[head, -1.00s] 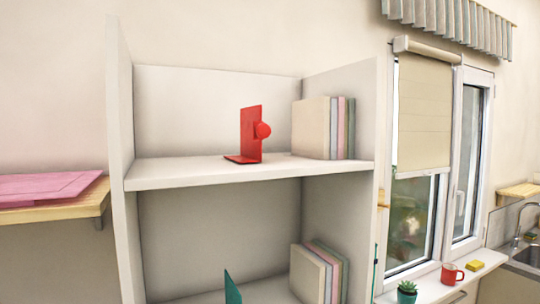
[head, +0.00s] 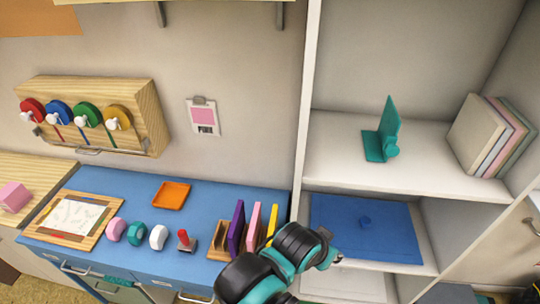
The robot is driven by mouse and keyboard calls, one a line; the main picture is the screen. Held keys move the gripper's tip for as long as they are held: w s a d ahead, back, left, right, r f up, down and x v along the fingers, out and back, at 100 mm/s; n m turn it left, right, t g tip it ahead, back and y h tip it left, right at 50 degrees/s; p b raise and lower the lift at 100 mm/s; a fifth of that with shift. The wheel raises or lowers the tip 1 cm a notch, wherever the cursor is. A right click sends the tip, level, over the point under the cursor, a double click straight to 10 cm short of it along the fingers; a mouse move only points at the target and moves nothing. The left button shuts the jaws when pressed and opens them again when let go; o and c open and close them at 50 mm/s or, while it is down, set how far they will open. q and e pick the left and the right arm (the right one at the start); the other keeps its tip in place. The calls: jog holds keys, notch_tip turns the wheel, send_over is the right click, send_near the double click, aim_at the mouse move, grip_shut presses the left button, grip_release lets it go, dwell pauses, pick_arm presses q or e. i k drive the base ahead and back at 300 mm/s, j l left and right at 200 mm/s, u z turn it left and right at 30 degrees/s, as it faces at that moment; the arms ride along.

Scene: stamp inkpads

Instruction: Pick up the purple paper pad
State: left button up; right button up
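The purple paper pad (head: 236,228) stands upright in a wooden rack (head: 215,253) on the blue desktop, in the head view. A pink pad (head: 253,225) and a yellow pad (head: 272,222) stand to its right. My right gripper cannot be made out.
Left of the rack are a red-handled stamp (head: 186,240) and white, teal and pink rounded items. An orange tray (head: 171,195) lies behind them. A shelf unit (head: 305,110) stands close on the right. A wooden tape holder (head: 140,100) hangs above the desk.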

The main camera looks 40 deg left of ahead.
aim_at(234, 236)
jog(key=u, duration=1.95)
jog(key=k+j+z, duration=0.1)
jog(key=k+z, duration=0.6)
